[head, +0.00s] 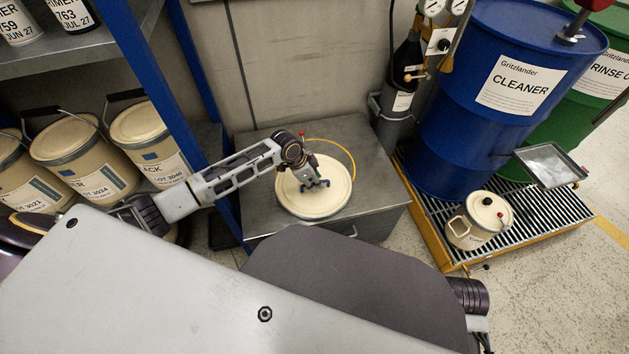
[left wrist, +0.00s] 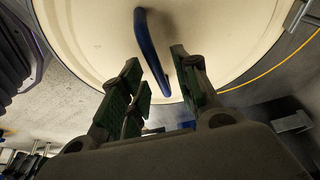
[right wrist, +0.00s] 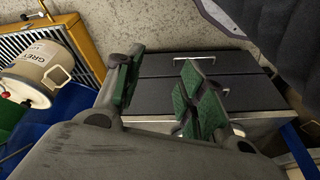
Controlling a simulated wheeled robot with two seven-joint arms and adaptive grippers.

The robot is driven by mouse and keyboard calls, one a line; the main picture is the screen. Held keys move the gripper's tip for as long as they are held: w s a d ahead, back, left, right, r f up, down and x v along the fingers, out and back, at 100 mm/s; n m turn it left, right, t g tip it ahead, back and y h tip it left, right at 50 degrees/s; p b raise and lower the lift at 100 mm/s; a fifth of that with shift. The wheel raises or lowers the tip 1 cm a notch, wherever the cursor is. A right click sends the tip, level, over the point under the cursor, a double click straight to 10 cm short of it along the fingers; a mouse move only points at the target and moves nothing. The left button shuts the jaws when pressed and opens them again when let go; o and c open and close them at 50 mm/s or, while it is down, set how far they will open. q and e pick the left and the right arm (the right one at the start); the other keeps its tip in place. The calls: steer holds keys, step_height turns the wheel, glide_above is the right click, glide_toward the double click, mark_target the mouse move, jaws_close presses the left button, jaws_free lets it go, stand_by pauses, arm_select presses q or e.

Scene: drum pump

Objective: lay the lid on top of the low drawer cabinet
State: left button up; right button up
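The round cream lid (head: 328,200) lies on top of the low grey drawer cabinet (head: 376,205) and looks flat there. My left gripper (head: 314,184) is over the lid's middle. In the left wrist view the lid (left wrist: 90,40) fills the top, and its blue handle (left wrist: 151,50) stands between the spread fingers of my left gripper (left wrist: 165,85), with gaps showing beside it. My right gripper (right wrist: 160,90) is open and empty, with the cabinet's drawer fronts (right wrist: 225,65) beyond it. My right fingers are hidden in the head view.
A yellow hose (head: 345,151) curves beside the lid. A blue shelf post (head: 190,100) and cream pails (head: 85,155) stand left. A blue drum (head: 490,110) and a small cream can (head: 470,232) are on the grated pallet (head: 430,205) at right.

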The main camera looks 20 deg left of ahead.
arm_select(q)
steer(key=shift+a+r, duration=0.15)
steer(key=shift+r, duration=0.25)
steer(key=p+v, duration=0.3)
steer(key=v, duration=0.7)
steer(key=shift+s+a+r, duration=0.15)
steer(key=shift+r, duration=0.2)
arm_select(e)
steer(key=shift+g+h, duration=0.3)
steer(key=shift+g, duration=0.2)
steer(key=f, duration=0.3)
steer(key=d+f, duration=0.1)
steer(key=f, duration=0.1)
steer(key=shift+s+f, duration=0.1)
steer(key=shift+s, duration=0.25)
